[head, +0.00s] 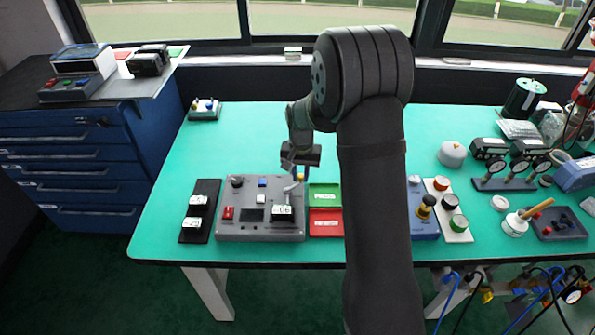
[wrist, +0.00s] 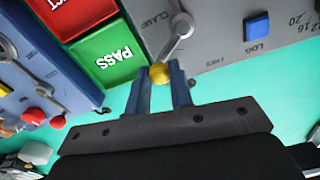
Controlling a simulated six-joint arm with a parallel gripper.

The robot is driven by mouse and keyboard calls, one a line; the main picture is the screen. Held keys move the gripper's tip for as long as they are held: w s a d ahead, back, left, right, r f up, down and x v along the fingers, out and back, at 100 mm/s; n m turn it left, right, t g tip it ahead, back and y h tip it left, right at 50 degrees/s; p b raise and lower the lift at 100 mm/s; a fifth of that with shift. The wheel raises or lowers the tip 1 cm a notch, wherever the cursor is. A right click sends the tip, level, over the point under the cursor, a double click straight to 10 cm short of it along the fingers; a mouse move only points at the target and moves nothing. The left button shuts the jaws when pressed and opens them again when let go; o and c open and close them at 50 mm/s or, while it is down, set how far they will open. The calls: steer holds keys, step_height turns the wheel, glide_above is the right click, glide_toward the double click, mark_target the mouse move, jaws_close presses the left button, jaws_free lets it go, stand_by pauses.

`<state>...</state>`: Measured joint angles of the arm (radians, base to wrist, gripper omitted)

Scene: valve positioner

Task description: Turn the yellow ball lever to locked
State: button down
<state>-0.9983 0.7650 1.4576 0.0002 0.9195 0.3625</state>
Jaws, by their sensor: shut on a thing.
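The yellow ball (wrist: 160,74) sits at the end of a grey lever arm (wrist: 174,45) that runs from a round hub on the grey positioner box (head: 228,233). My gripper (head: 299,174) is over the box's far right corner. In the wrist view its two blue fingers stand either side of the ball and are shut on it. The word CLAMP is printed beside the hub, and a smaller label near the ball is too blurred to read.
A green PASS tray (head: 325,190) and a red tray (head: 326,228) lie right beside the box. A blue LOG button (wrist: 257,27) is on the box top. A black rack (head: 207,183) stands at left. Green table is clear behind the box.

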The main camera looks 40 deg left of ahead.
steer(key=shift+s+d+m, duration=0.1)
steer(key=shift+d+m, duration=0.25)
steer(key=shift+m, duration=0.45)
steer(key=shift+s+d+m, duration=0.1)
steer(key=shift+d+m, duration=0.2)
steer(key=shift+m, duration=0.5)
steer(key=c, duration=1.3)
jaws_free()
steer(key=shift+r, duration=0.1)
step_height(320, 180, up, 17)
steer(key=shift+r, duration=0.15)
step_height(320, 180, down, 18)
steer(key=shift+r, duration=0.25)
steer(key=shift+r, duration=0.1)
